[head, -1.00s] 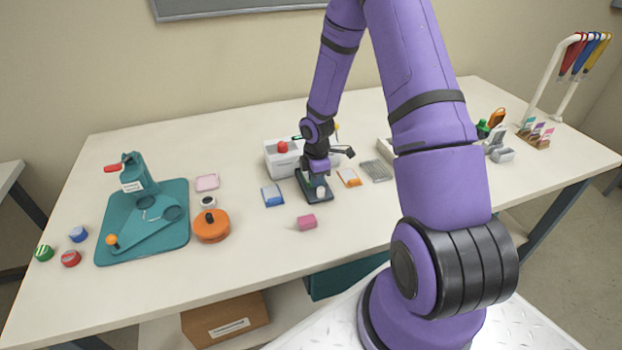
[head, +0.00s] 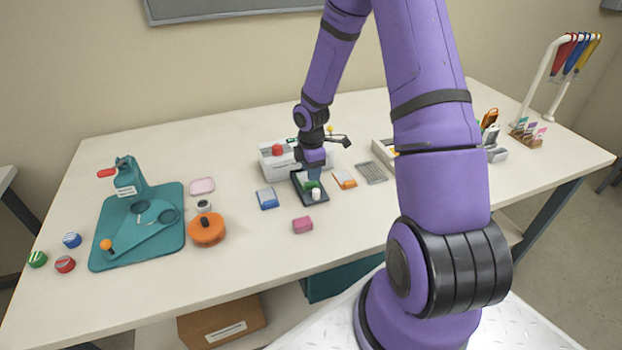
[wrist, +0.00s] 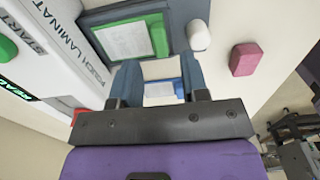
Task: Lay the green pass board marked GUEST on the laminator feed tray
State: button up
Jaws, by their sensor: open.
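The green pass board (head: 311,186) lies on the dark laminator feed tray (head: 300,192), in front of the white laminator (head: 268,163). In the wrist view the board (wrist: 130,38) shows a white label, too small to read, and lies within the tray (wrist: 178,22). A white knob (head: 316,194) stands at the tray's front end. My gripper (head: 314,175) is over the tray, just behind the visible part of the board. In the wrist view my gripper (wrist: 158,65) has its two blue fingers apart, with no board held between them.
A blue card (head: 267,198) lies left of the tray, an orange one (head: 344,180) right. A pink block (head: 302,225) sits in front. An orange round tin (head: 207,230) and teal press (head: 140,225) stand left. A grey slatted piece (head: 372,172) lies right.

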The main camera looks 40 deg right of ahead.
jog(key=s+a+r+m+t+h, duration=0.1)
jog(key=s+a+r+m, duration=0.15)
jog(key=r, duration=0.65)
jog(key=s+a+r+m, duration=0.2)
jog(key=s+r, duration=0.1)
jog(key=r, duration=0.6)
jog(key=s+a+r+m+t+h, duration=0.1)
jog(key=s+a+r+m, duration=0.15)
jog(key=r, duration=0.65)
jog(key=s+a+r+m+t, duration=0.1)
jog(key=s+a+r+m, duration=0.1)
jog(key=s, duration=0.4)
jog(key=s+a+r+m+t+y, duration=0.1)
jog(key=s+a+r+m, duration=0.1)
jog(key=s+r, duration=0.3)
jog(key=s+a+r+m+t+y, duration=0.1)
jog(key=s+a+r+m, duration=0.1)
jog(key=s, duration=0.5)
jog(key=shift+s+r+m, duration=0.25)
jog(key=shift+r+m, duration=0.65)
jog(key=shift+r, duration=0.05)
